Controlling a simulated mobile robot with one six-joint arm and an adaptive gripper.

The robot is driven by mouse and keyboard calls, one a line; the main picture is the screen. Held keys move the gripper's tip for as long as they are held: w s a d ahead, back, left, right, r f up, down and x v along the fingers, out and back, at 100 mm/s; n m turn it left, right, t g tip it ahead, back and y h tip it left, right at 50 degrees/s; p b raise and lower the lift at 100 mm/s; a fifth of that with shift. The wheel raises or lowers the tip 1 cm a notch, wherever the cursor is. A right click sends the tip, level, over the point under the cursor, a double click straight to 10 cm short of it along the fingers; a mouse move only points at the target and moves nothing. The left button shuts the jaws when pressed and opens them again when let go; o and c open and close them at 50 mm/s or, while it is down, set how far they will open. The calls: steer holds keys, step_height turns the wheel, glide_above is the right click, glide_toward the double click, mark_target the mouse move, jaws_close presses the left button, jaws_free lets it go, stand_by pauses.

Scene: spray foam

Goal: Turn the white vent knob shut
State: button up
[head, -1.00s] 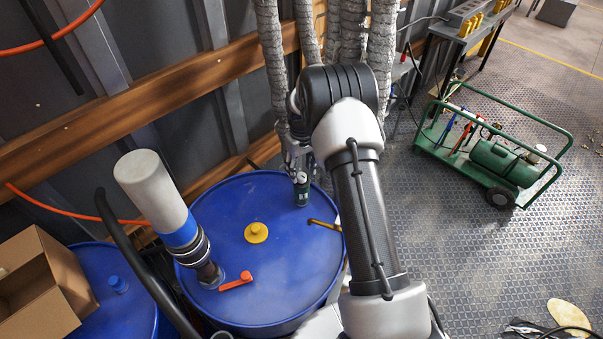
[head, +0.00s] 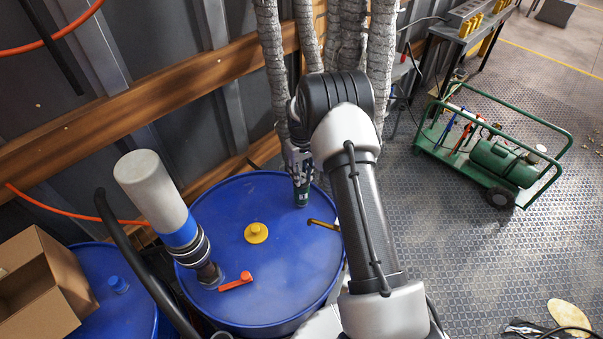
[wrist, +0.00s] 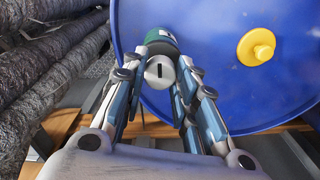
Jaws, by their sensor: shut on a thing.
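The white vent knob (wrist: 160,72) shows in the wrist view as a pale round cap with a dark slot running up and down. It sits on a green cylindrical fitting (wrist: 160,40) near the rim of the blue drum (wrist: 205,30). The fitting also shows in the head view (head: 302,196), upright on the drum's far edge. My gripper (head: 299,172) comes down onto it from above. In the wrist view my gripper (wrist: 163,63) has its fingers on either side of the knob, shut on it. In the head view the fingers hide the knob.
A yellow cap (head: 256,233), a brass pipe (head: 324,225), a red-orange lever (head: 236,282) and a white-topped pump (head: 155,190) are on the drum lid. Wrapped grey pipes (head: 352,50) stand close behind my gripper. A green cart (head: 495,155) is at the right.

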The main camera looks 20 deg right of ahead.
steer(key=c, duration=0.3)
steer(key=shift+m+b, duration=0.3)
steer(key=shift+m, duration=0.1)
steer(key=m+b, duration=0.1)
steer(key=m, duration=0.1)
steer(key=shift+f+m+b, duration=0.1)
steer(key=shift+m+b, duration=0.25)
steer(key=shift+m, duration=0.05)
steer(key=m+b, duration=0.1)
steer(key=m, duration=0.3)
steer(key=shift+m+b, duration=0.3)
steer(key=m+b, duration=0.1)
steer(key=m, duration=0.3)
steer(key=shift+m, duration=0.3)
steer(key=m, duration=0.4)
steer(key=shift+m+b, duration=0.4)
steer(key=shift+m, duration=0.3)
